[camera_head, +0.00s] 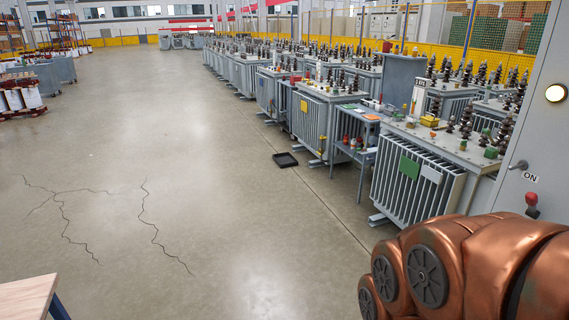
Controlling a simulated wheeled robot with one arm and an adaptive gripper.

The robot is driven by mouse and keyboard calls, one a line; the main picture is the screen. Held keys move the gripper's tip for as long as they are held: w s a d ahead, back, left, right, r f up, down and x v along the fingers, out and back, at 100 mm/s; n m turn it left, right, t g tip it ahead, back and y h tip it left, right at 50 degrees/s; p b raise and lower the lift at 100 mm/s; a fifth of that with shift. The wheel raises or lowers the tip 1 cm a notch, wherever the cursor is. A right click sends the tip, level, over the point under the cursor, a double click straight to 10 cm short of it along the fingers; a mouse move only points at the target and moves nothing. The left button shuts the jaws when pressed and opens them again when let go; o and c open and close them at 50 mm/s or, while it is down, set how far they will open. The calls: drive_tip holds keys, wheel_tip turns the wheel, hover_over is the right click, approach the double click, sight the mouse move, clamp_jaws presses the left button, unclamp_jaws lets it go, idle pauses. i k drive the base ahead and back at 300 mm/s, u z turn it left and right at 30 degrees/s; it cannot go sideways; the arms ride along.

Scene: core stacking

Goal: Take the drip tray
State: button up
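A small black shallow tray (285,160), which looks like the drip tray, lies flat on the concrete floor. It is left of a small workbench and in front of the row of grey transformers. Its inside looks empty. My copper-coloured arm fills the lower right corner of the view. My gripper is outside the picture, so its state does not show.
Grey transformers (410,185) line the right side. A small workbench (352,150) with items on it stands between two of them. A grey cabinet (545,120) is at the right edge. A wooden tabletop corner (25,297) is at lower left. The cracked middle floor is clear.

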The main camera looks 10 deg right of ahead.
sight(284, 159)
drive_tip(key=u, duration=0.15)
drive_tip(key=i, duration=6.15)
drive_tip(key=z, duration=0.15)
drive_tip(key=i, duration=2.25)
drive_tip(key=z, duration=0.15)
